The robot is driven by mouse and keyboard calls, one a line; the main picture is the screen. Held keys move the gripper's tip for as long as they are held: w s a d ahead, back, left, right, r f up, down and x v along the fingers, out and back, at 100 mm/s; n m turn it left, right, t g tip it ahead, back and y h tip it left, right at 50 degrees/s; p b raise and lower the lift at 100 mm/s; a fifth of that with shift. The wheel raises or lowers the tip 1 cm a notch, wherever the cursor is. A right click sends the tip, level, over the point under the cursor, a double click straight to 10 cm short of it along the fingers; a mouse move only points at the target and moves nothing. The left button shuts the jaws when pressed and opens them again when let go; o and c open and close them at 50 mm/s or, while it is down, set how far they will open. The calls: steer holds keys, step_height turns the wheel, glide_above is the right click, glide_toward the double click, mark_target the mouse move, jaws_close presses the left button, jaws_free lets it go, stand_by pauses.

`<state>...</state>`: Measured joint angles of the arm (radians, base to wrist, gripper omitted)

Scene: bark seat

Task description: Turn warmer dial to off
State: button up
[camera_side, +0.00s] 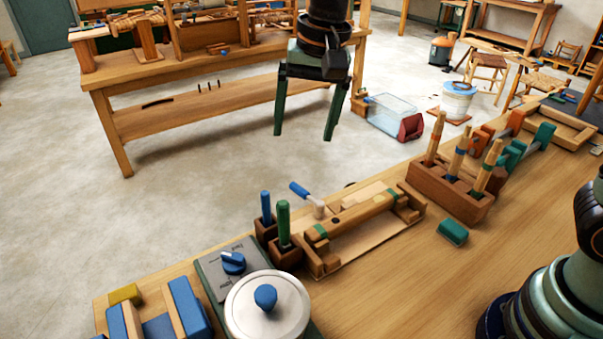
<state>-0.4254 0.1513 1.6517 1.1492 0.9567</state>
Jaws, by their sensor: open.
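The warmer (214,284) stands at the front left of the bench, with a grey control panel on its top. Its blue dial (233,262) sits on that panel, with small printed marks around it that are too small to read. A round pale lid (267,309) with a blue knob lies beside the dial. My gripper (304,138) hangs in the air, up and to the right of the dial and well apart from it. Its two green fingers point down, spread wide, with nothing between them.
A holder (263,230) with blue and green handled tools stands just behind the lid. A wooden frame (362,222) lies right of it, then a tool block (446,193) and a green block (452,233). Blue and wooden blocks (186,305) stand left of the warmer. The bench's front middle is clear.

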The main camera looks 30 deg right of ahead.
steer(key=w+a+f+m+g, duration=0.1)
steer(key=a+f+m, duration=0.15)
steer(key=a, duration=0.45)
steer(key=m+g, duration=0.1)
steer(key=m, duration=0.1)
glide_toward(233, 256)
steer(key=shift+n+h, duration=0.25)
steer(key=shift+h, duration=0.15)
steer(key=f, duration=0.8)
steer(key=shift+a+f, duration=0.2)
steer(key=shift+a, duration=0.2)
jaws_close()
